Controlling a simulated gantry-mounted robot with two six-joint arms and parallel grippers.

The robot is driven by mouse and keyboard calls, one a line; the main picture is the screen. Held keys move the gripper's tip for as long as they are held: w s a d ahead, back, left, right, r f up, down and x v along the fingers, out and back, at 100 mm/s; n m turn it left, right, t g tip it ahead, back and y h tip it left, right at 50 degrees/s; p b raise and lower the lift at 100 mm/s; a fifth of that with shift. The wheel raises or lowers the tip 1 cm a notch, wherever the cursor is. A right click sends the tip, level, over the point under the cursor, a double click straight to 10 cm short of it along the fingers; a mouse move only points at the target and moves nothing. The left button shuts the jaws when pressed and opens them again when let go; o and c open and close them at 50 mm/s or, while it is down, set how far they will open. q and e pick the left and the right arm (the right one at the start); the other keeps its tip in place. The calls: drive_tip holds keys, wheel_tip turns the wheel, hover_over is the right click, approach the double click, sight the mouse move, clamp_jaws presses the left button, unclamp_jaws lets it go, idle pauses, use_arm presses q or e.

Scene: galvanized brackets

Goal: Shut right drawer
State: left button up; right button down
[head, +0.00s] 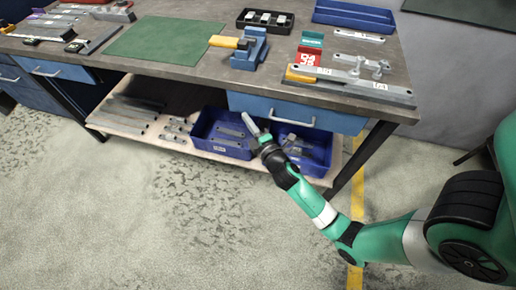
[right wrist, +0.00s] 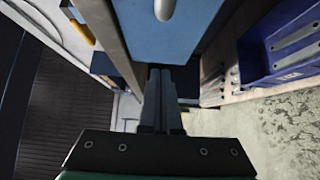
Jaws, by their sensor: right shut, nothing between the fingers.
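The right drawer (head: 298,108) has a blue front with a pale bar handle (head: 292,121) and sits under the right part of the workbench top. Its front runs close below the bench edge; I cannot tell whether a small gap is left. In the right wrist view the blue drawer front (right wrist: 165,38) fills the top middle, with the handle (right wrist: 165,8) at the top edge. My right gripper (head: 246,117) is shut and empty, in front of the drawer's lower left part. Its fingertips (right wrist: 160,72) appear near the front's lower edge; contact cannot be told. My left gripper is not in view.
Below, a wooden shelf (head: 120,122) holds blue bins (head: 222,150) and metal bars. The workbench top (head: 200,72) carries a green mat (head: 160,42), a blue vise (head: 250,50) and brackets (head: 352,84). Another drawer (head: 55,70) is at the left. The floor in front is clear.

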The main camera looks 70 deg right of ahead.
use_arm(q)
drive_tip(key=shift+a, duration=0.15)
use_arm(e)
drive_tip(key=v, duration=1)
drive_tip(key=shift+w, duration=0.1)
